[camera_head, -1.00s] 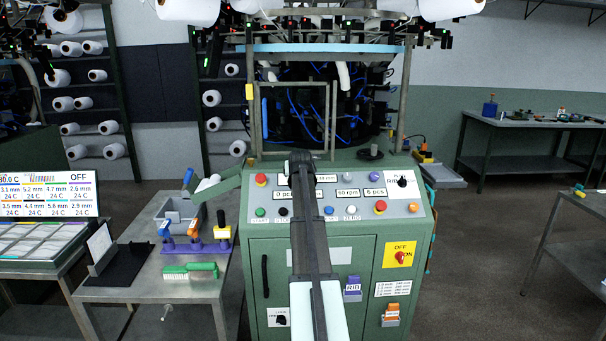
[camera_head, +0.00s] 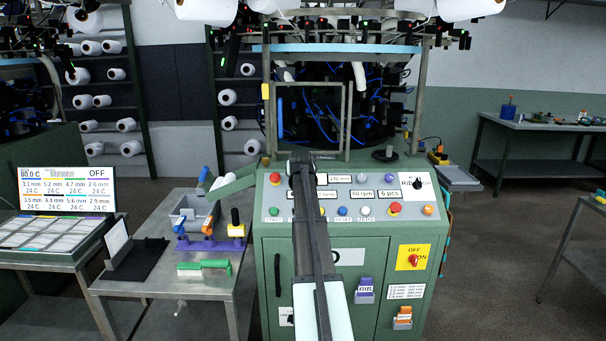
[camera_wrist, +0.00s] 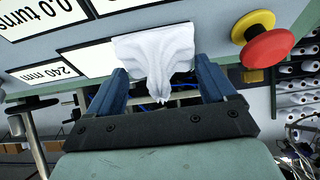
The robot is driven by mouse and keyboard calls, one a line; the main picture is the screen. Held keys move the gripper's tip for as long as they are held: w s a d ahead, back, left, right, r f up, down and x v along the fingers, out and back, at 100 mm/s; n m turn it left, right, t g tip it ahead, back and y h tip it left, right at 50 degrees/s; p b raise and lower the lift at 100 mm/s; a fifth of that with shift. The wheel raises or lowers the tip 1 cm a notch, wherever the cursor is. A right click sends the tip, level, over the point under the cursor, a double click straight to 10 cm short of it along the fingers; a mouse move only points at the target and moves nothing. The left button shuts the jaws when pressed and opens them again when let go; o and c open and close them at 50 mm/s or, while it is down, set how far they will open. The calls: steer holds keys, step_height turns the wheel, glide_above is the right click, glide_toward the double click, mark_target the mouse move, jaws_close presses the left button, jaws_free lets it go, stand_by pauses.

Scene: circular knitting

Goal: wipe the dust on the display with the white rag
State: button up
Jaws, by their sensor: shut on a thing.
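The white rag (camera_wrist: 153,50) is pinched between the two blue fingers of my gripper (camera_wrist: 160,82) in the wrist view. It lies over or right in front of the control panel, beside the emergency stop button, and its lower end hangs bunched between the fingers. I cannot tell whether it presses on the panel. White display plates show there: "0.0 turns" (camera_wrist: 40,15) and "240 mm" (camera_wrist: 52,71). In the head view the panel (camera_head: 280,196) carries several displays, such as "60 rpm" (camera_head: 361,194). My arm hides the rag there, and no dust is discernible.
A red emergency button (camera_wrist: 268,48) on a yellow base stands close to the rag. More coloured buttons line the panel. A metal side table (camera_head: 200,286) with a green brush (camera_head: 203,266) and tools stands left of the green cabinet.

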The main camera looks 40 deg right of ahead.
steer(key=shift+s+a+r, duration=0.4)
steer(key=shift+r, duration=0.4)
steer(key=shift+s+a+r, duration=0.35)
steer(key=shift+a+r, duration=0.05)
steer(key=shift+r, duration=0.4)
steer(key=shift+s+a+r, duration=0.4)
steer(key=shift+r, duration=0.4)
steer(key=shift+r, duration=0.1)
steer(key=shift+s+a+r, duration=0.3)
steer(key=shift+r, duration=0.25)
steer(key=shift+s+a+r, duration=0.3)
steer(key=shift+r, duration=0.25)
